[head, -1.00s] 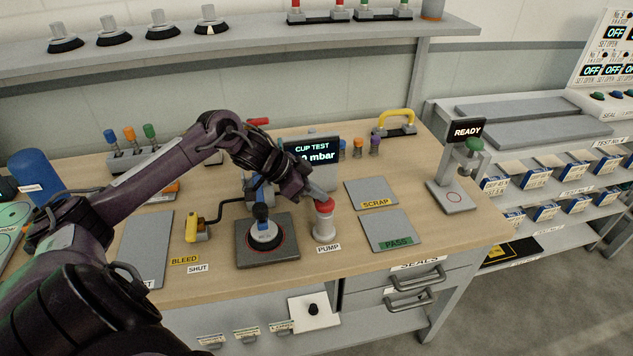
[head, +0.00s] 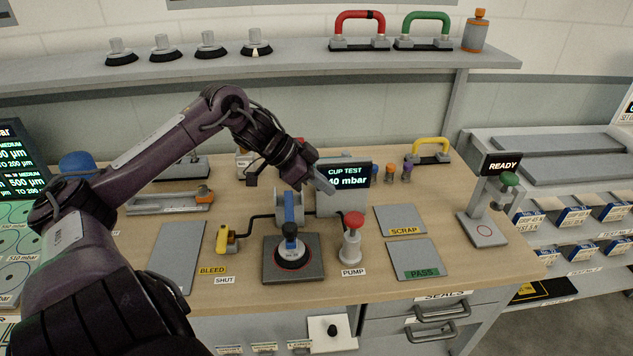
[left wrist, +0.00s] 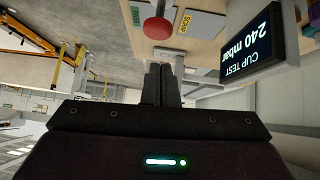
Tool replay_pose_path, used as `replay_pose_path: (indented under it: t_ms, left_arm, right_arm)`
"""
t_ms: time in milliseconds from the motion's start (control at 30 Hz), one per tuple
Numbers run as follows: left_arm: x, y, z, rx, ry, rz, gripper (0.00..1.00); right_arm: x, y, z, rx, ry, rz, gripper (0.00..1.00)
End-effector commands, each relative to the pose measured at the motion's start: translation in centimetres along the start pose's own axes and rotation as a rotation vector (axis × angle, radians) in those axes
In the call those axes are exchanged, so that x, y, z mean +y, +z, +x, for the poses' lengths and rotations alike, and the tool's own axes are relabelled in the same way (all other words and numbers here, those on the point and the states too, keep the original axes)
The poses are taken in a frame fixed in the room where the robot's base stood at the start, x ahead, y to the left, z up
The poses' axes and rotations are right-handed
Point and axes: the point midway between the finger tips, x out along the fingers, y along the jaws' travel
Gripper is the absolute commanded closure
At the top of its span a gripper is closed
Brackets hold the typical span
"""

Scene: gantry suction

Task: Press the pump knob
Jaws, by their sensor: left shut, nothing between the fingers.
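The pump (head: 350,245) is a pale cylinder with a red knob (head: 354,219) on top, standing behind the PUMP label on the bench. The knob also shows at the top of the left wrist view (left wrist: 157,28). My left gripper (head: 329,188) is shut and empty, above and to the left of the knob and apart from it. Its closed fingers (left wrist: 162,84) point toward the bench in the left wrist view. The cup test display (head: 345,173) stands behind the pump, partly covered by the gripper; the left wrist view reads 240 mbar on it (left wrist: 258,45). My right gripper is not in view.
A suction cup (head: 291,248) sits on a dark plate left of the pump, near the yellow bleed handle (head: 222,238). SCRAP (head: 400,219) and PASS (head: 414,258) plates lie to the right. The READY stand (head: 483,230) is at the bench's right end.

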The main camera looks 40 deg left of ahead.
Motion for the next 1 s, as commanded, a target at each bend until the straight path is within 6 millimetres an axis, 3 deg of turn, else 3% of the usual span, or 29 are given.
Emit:
replay_pose_path:
  t_ms: [300, 1000]
  left_arm:
    - [0.0, 0.0, -2.2, 0.001, 0.0, -0.001, 1.0]
    - [0.0, -0.1, -2.3, 0.001, 0.0, -0.001, 1.0]
  right_arm:
    - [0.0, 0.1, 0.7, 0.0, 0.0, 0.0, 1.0]
    - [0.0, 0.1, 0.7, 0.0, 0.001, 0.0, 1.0]
